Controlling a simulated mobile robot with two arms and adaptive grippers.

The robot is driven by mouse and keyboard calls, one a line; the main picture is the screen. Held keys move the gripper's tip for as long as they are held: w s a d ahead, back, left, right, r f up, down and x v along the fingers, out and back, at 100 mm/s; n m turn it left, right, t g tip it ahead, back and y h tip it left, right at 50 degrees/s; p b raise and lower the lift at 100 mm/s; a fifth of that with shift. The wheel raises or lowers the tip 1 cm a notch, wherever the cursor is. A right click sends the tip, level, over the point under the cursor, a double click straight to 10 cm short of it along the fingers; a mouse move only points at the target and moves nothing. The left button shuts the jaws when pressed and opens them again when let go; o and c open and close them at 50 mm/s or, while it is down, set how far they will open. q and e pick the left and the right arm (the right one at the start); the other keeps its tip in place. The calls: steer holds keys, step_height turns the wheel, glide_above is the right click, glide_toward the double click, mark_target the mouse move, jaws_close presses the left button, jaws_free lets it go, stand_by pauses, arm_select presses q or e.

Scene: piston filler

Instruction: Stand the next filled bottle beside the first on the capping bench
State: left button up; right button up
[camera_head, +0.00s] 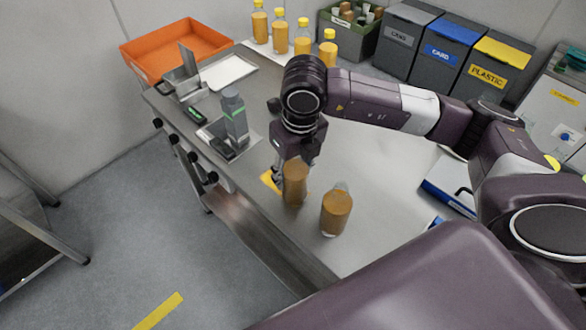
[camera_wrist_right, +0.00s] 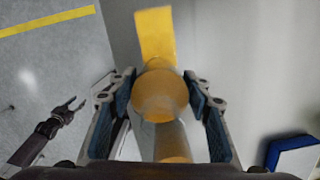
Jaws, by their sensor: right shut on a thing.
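My right gripper (camera_head: 296,158) is shut on an uncapped bottle (camera_head: 295,184) filled with orange-brown liquid and holds it upright. In the right wrist view this bottle (camera_wrist_right: 160,92) sits between the two finger pads. I cannot tell whether its base touches the capping bench (camera_head: 385,180). A second filled bottle (camera_head: 336,211) stands upright and uncapped on the bench, to the right and nearer in the head view. It also shows partly behind the held one in the wrist view (camera_wrist_right: 172,143). My left gripper (camera_wrist_right: 68,112) shows small in the wrist view, open and empty, away from the bench.
A yellow strip (camera_head: 269,181) lies by the held bottle, near the bench edge. A grey device (camera_head: 235,120) stands on the left. Several yellow-capped bottles (camera_head: 280,36) stand at the back near an orange tray (camera_head: 176,45). A blue-and-white box (camera_head: 448,190) lies right.

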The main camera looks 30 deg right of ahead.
arm_select(q)
steer(key=shift+a, duration=0.1)
arm_select(e)
steer(key=shift+w, duration=0.1)
steer(key=shift+f, duration=0.1)
steer(key=o, duration=1.2)
steer(key=shift+c, duration=0.2)
arm_select(q)
steer(key=shift+w+f, duration=0.1)
steer(key=shift+w, duration=0.3)
arm_select(e)
steer(key=o, duration=0.4)
steer(key=shift+r, duration=0.2)
steer(key=r, duration=0.4)
steer(key=s+r+b, duration=0.1)
steer(key=r, duration=0.6)
steer(key=shift+s+d+r+b, duration=0.1)
steer(key=shift+s+r+b, duration=0.2)
steer(key=shift+r, duration=0.1)
arm_select(q)
steer(key=shift+f, duration=0.65)
